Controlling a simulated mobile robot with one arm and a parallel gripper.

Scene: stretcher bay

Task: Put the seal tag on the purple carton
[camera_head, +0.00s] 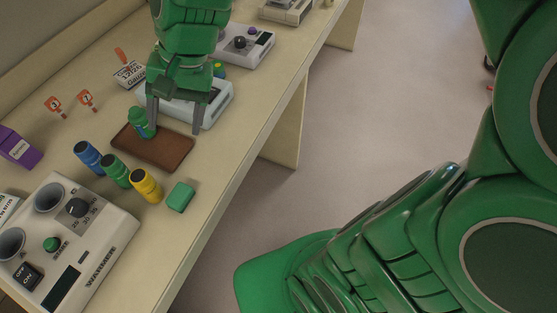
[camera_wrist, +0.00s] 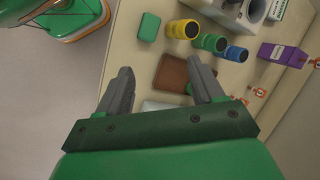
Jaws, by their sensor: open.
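The purple carton (camera_head: 18,148) is at the left edge of the head view, on the bench; it also shows at the right of the wrist view (camera_wrist: 285,54). Two small orange-red tags, one (camera_head: 54,104) and another (camera_head: 86,98), stand near the back of the bench, right of the carton. Which one is the seal tag I cannot tell. A tag also shows in the wrist view (camera_wrist: 261,92). My gripper (camera_head: 174,133) is open, fingers pointing down above the brown tray (camera_head: 165,154), right of the tags. No object is clearly between its fingers (camera_wrist: 160,66).
A green bottle (camera_head: 141,124) is by the left finger at the tray. A white warmer (camera_head: 68,245) fills the near bench. Another white device (camera_head: 215,104) is behind my gripper.

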